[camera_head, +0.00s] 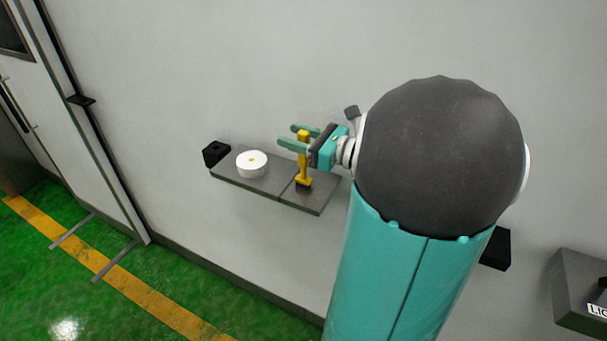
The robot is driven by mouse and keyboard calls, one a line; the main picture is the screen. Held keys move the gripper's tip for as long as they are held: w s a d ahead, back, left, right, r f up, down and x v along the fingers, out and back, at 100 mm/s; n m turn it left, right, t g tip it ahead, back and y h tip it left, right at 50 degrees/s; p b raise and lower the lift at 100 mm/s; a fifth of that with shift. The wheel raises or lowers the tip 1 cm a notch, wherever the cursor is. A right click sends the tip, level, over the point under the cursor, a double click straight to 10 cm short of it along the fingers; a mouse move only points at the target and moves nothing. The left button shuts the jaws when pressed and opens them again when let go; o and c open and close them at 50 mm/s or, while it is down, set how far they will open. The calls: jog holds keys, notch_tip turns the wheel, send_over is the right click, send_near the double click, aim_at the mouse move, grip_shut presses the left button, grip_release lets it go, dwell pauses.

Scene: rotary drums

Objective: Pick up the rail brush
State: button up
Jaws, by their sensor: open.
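The rail brush appears to be the upright yellow tool (303,172) with a dark base, standing on a grey wall shelf (258,187). My gripper (295,138) is at the upper part of the yellow tool, reaching in from the right. Its two teal fingers are open and point left, with the tool's upper handle between or just beside them. I cannot tell whether the fingers touch it.
A round white container (252,163) with a small yellow knob stands left of the tool on the shelf. A black box (215,153) is at the shelf's left end. A grey box (580,290) is at the lower right. Green floor with a yellow stripe (110,275) lies at lower left.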

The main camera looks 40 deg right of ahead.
grip_shut()
dwell(0.3)
